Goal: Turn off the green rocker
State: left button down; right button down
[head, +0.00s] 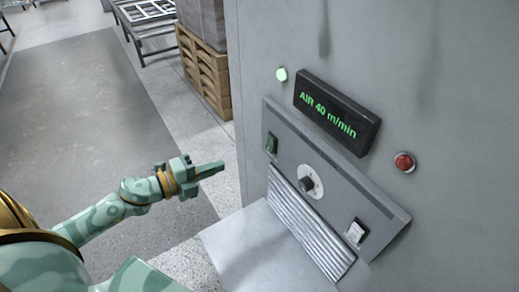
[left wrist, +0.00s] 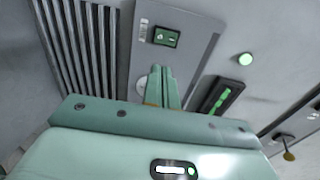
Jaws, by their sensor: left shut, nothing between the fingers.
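The green rocker (head: 271,143) sits at the left end of a grey control panel (head: 330,165) on the cabinet wall. In the left wrist view the green rocker (left wrist: 166,37) shows above my fingertips, near the panel's end. My left gripper (head: 222,166) is shut and empty. It points right toward the panel, left of and a little below the rocker in the head view, with a visible gap between them. In the left wrist view its closed fingers (left wrist: 163,72) stand in front of the panel. My right gripper is in neither view.
The panel also has a round knob (head: 307,184) and a white rocker (head: 355,231). A ribbed grille (head: 305,228) lies below. Open floor lies left.

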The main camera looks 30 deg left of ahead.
aim_at(269, 148)
pick_arm(q)
jog(key=shift+w, duration=0.1)
jog(key=p+x, duration=0.2)
jog(key=x, duration=1.2)
jog(key=shift+p, duration=0.3)
